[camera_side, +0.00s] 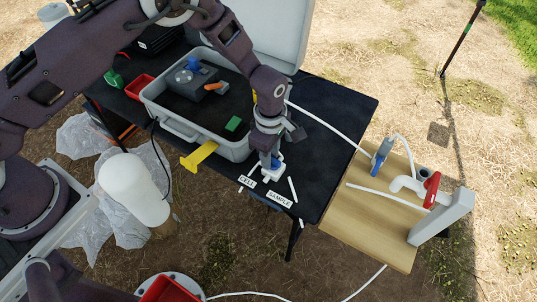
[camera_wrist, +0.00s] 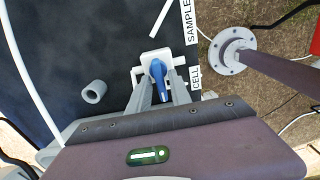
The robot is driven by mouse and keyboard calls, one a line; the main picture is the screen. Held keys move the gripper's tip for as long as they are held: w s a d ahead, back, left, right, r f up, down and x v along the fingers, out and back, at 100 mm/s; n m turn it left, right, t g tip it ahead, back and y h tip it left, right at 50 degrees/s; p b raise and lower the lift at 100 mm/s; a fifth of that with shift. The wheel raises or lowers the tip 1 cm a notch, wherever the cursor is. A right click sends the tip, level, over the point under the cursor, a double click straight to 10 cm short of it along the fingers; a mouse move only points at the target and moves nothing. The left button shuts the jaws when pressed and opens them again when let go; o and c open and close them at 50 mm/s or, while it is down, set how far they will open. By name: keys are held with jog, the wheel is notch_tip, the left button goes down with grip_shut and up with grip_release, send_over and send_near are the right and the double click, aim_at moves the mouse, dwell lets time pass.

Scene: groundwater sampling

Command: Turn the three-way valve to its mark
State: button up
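The three-way valve is a small white block (camera_wrist: 149,60) with a blue handle (camera_wrist: 158,78). In the side view its white body (camera_side: 273,173) sits near the front edge of the black table. My gripper (camera_wrist: 160,86) is right over it, with one grey finger on each side of the handle. Small gaps seem to show between fingers and handle, so it looks open around the handle. The labels CELL (camera_side: 247,181) and SAMPLE (camera_side: 280,199) lie beside the valve, near white tube pieces. I cannot make out the mark itself. In the side view my gripper (camera_side: 271,160) hides much of the handle.
An open grey case (camera_side: 180,128) with tools stands behind and left of the valve. A yellow piece (camera_side: 198,156) sticks out near its front. A wooden board (camera_side: 345,226) with a red-handled tap (camera_side: 432,189) is to the right. A grey ring (camera_wrist: 94,91) lies on the table.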

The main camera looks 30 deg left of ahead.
grip_shut()
jog(key=m, duration=0.4)
jog(key=shift+w+d, duration=0.15)
jog(key=shift+d, duration=0.05)
jog(key=m, duration=0.3)
jog(key=shift+w+d+m, duration=0.1)
jog(key=shift+m, duration=0.3)
jog(key=m, duration=0.5)
jog(key=shift+w+d+m, duration=0.15)
jog(key=shift+d+m, duration=0.1)
jog(key=shift+m, duration=0.15)
jog(key=m, duration=0.4)
jog(key=shift+w+d, duration=0.15)
jog(key=shift+o, duration=1.9)
grip_release()
jog(key=shift+r, duration=0.1)
notch_tip(320, 180, up, 7)
